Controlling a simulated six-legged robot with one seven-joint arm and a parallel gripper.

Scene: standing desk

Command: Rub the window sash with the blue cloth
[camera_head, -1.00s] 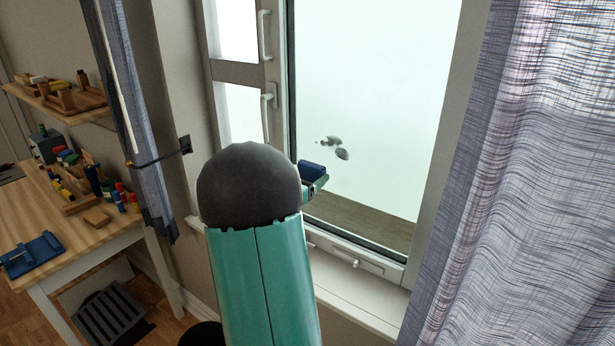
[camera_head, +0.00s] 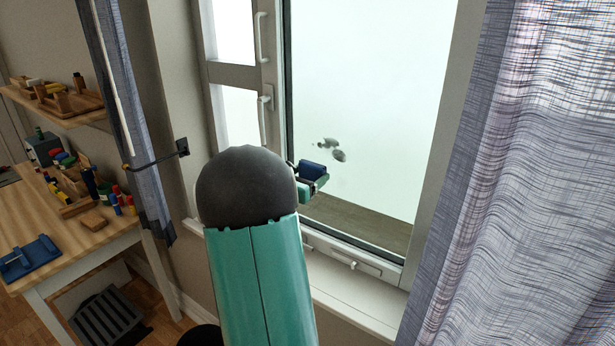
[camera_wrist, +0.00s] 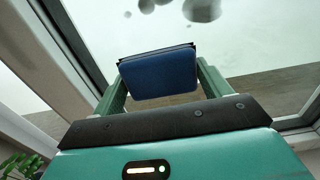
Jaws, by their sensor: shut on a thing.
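The blue cloth, a folded pad (camera_wrist: 160,75), is held between the two green fingers of my gripper (camera_wrist: 165,82) in the wrist view. In the head view the blue cloth (camera_head: 312,170) shows just right of my arm's dark joint, with my gripper (camera_head: 310,186) partly hidden behind that joint. The window sash (camera_head: 275,110) has a pale frame around a large pane. Grey smudges (camera_head: 333,150) mark the pane above and right of the cloth; smudges (camera_wrist: 203,10) also show beyond the cloth in the wrist view. I cannot tell whether the cloth touches the glass.
A patterned curtain (camera_head: 530,180) hangs at the right, and a tied curtain (camera_head: 135,130) at the left. A wooden desk (camera_head: 95,240) with tools and a blue tray (camera_head: 30,258) stands at the left below a shelf (camera_head: 60,112). The white sill (camera_head: 350,300) is clear.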

